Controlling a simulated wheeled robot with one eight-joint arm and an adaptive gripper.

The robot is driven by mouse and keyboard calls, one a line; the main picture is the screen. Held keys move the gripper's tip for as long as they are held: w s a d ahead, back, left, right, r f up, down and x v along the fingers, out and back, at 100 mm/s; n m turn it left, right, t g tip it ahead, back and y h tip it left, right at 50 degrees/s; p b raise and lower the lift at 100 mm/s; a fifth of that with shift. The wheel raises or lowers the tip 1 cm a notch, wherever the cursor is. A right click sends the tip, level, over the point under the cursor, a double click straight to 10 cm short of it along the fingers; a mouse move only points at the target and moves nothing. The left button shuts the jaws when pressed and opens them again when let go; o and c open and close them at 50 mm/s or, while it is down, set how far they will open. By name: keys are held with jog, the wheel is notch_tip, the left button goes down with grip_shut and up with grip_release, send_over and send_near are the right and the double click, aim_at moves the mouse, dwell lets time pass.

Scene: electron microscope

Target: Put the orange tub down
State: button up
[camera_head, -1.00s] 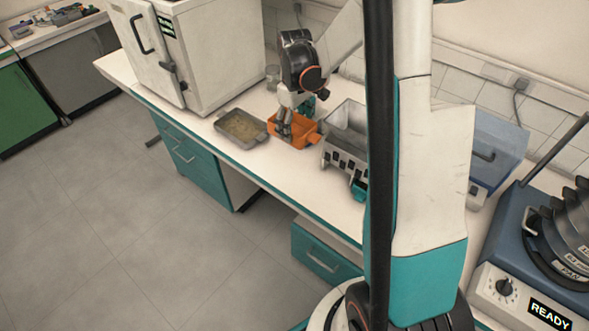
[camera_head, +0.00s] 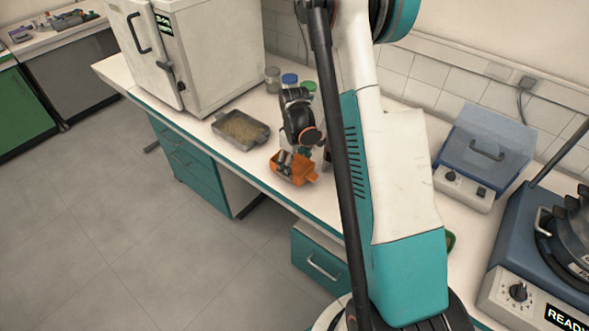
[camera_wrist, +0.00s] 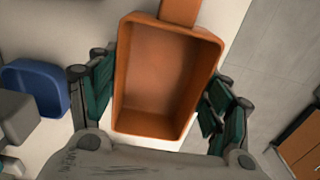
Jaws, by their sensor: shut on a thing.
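The orange tub (camera_head: 298,174) is a small open box with a tab handle, near the front edge of the bench (camera_head: 262,172). In the wrist view the tub (camera_wrist: 165,75) fills the middle and looks empty. My gripper (camera_head: 290,160) is shut on it, with one dark green finger pad at each side wall in the wrist view (camera_wrist: 160,100). The tub looks slightly tilted in the head view. I cannot tell whether its base touches the bench or hangs just above it.
A grey tray of brownish grains (camera_head: 240,131) lies left of the tub. Jars, one blue-lidded (camera_head: 290,80), stand behind. A white cabinet (camera_head: 210,55) is at back left. A blue tub (camera_wrist: 38,86) shows in the wrist view. My arm hides the bench to the right.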

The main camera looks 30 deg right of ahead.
aim_at(295, 172)
jog(key=shift+f, duration=0.95)
jog(key=shift+r, duration=0.1)
jog(key=o, duration=0.8)
jog(key=shift+f+b, duration=0.2)
jog(key=shift+b, duration=0.1)
jog(key=o, duration=0.4)
jog(key=shift+r, duration=0.1)
notch_tip(295, 172, up, 12)
jog(key=p, duration=0.4)
jog(key=shift+r, duration=0.15)
